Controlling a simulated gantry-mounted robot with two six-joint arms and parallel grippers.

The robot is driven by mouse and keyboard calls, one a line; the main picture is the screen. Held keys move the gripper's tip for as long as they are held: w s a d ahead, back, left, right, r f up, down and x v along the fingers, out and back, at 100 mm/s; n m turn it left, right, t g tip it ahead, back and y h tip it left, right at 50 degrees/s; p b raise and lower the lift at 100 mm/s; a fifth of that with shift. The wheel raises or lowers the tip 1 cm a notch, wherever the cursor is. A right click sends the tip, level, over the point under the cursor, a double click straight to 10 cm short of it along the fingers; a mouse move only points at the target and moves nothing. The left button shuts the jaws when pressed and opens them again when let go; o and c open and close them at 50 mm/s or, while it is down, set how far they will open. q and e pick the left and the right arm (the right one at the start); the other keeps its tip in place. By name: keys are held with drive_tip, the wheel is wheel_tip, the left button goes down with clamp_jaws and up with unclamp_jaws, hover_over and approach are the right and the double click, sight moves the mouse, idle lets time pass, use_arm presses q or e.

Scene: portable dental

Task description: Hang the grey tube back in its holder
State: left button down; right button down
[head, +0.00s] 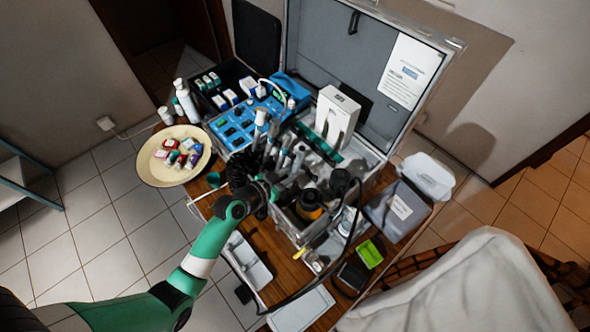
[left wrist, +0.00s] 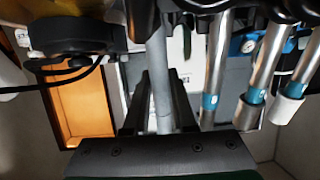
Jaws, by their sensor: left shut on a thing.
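My left arm comes in from the lower left in the head view. Its gripper (head: 268,184) is at the front of the open case, beside a cluster of upright handpieces (head: 272,140). In the left wrist view my left gripper (left wrist: 160,82) is shut on the grey tube (left wrist: 161,95), which runs lengthwise between the two dark fingers. The tube's far end meets dark holder parts (left wrist: 200,5) at the top of that view; I cannot tell whether it is seated. In the head view I cannot pick the tube out from the cluster. My right gripper is not in view.
Several metal tubes with blue bands (left wrist: 212,80) hang close beside the gripper. The silver case (head: 345,70) stands open on a wooden table (head: 268,235). A round plate (head: 150,168) is at left. A black cable (head: 330,262) loops over the front right.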

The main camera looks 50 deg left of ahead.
use_arm(q)
drive_tip(key=shift+f, duration=0.2)
drive_tip(key=c, duration=0.7)
unclamp_jaws()
drive_tip(key=shift+o, duration=0.2)
drive_tip(key=shift+s, duration=0.1)
drive_tip(key=shift+p+v, duration=0.65)
drive_tip(key=shift+v, duration=0.8)
drive_tip(key=p+v, duration=0.1)
drive_tip(key=v, duration=0.4)
drive_tip(key=shift+d, duration=0.1)
